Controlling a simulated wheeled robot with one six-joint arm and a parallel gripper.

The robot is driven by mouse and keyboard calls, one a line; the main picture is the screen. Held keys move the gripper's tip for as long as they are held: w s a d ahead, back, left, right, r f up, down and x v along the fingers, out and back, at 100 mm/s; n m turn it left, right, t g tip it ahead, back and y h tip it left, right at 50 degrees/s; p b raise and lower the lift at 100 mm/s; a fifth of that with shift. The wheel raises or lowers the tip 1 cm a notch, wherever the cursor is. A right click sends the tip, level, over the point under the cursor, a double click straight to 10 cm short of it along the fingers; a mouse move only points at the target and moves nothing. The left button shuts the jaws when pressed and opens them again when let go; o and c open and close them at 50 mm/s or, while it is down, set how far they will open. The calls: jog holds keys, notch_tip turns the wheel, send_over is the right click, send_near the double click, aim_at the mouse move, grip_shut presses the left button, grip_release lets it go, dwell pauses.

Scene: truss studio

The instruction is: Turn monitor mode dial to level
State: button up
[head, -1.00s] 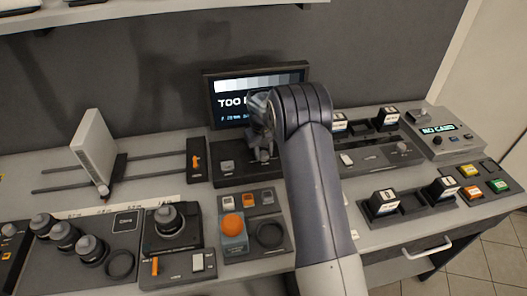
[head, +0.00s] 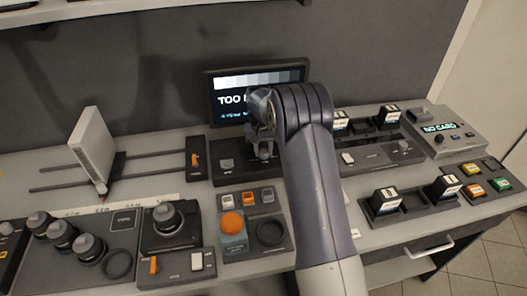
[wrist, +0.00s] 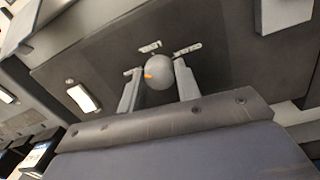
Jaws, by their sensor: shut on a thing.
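The monitor (head: 231,85) stands at the back centre in the head view. Its screen shows grey bars, large text starting "TOO" and a small text line, with my arm covering the rest. The mode dial is a round grey knob (wrist: 158,70) with an orange mark, on the dark panel at the monitor's foot. My gripper (wrist: 158,88) is shut on the dial, one finger on each side. In the head view my gripper (head: 264,151) largely hides the dial.
In the head view, an orange lever (head: 195,160) is left of the panel, and an orange button (head: 231,223) stands in front. Card trays (head: 405,211) lie to the right.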

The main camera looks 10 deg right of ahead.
aim_at(262, 151)
jog(key=m+b, duration=0.1)
jog(key=m, duration=0.4)
jog(key=shift+w+m, duration=0.1)
jog(key=shift+m, duration=0.2)
jog(key=shift+r+m, duration=0.1)
jog(key=shift+m, duration=2.1)
jog(key=shift+g, duration=0.3)
jog(key=o, duration=1)
jog(key=shift+c, duration=0.2)
notch_tip(262, 151, up, 11)
jog(key=b, duration=0.1)
jog(key=shift+w+a+b, duration=0.15)
jog(key=shift+w+b, duration=0.1)
jog(key=shift+b, duration=0.05)
